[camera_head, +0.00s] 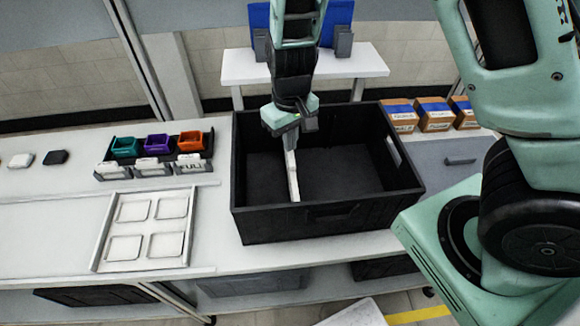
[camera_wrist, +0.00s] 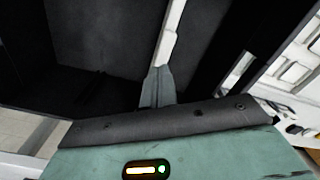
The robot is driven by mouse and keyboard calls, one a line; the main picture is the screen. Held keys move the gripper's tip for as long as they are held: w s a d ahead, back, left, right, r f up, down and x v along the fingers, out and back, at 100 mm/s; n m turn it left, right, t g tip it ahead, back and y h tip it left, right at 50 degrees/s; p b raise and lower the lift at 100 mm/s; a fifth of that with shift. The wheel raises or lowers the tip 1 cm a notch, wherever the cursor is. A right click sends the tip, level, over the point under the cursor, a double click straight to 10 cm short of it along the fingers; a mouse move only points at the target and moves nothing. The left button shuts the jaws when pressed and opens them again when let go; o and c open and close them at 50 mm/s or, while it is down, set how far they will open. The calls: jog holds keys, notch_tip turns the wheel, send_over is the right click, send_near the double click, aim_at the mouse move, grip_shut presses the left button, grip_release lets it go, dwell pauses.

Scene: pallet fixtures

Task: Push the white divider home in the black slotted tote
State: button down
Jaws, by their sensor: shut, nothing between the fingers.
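The black slotted tote (camera_head: 275,226) stands on the bench, open at the top. The white divider (camera_head: 292,174) stands inside it, running front to back and splitting the inside into a left and a right part. My gripper (camera_head: 290,141) is shut and points down at the divider's far end, with no visible gap between them. In the wrist view the shut fingers (camera_wrist: 157,88) meet the near end of the white divider (camera_wrist: 169,40). Whether the divider is fully seated in its slots cannot be told, as its lower edge is hidden.
Left of the tote lie a white tray with four-cornered recesses (camera_head: 102,243) and a rack with teal (camera_head: 125,147), purple (camera_head: 158,144) and orange (camera_head: 190,141) bins. Several cardboard boxes (camera_head: 434,114) stand to the right. A white shelf (camera_head: 236,68) is behind.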

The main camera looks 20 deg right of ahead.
jog(key=shift+f+b, duration=0.4)
jog(key=shift+f, duration=0.2)
jog(key=shift+r, duration=0.1)
notch_tip(320, 180, up, 7)
jog(key=p, duration=0.6)
jog(key=shift+p, duration=0.35)
jog(key=s+a+r+n+b, duration=0.1)
jog(key=s+b, duration=0.4)
jog(key=s, duration=0.5)
jog(key=s+a+r+n+b, duration=0.2)
jog(key=s+a+n+b, duration=0.2)
jog(key=s, duration=0.6)
jog(key=shift+a+r+y+b, duration=0.15)
jog(key=shift+a+y+b, duration=0.15)
jog(key=shift+a+b, duration=0.55)
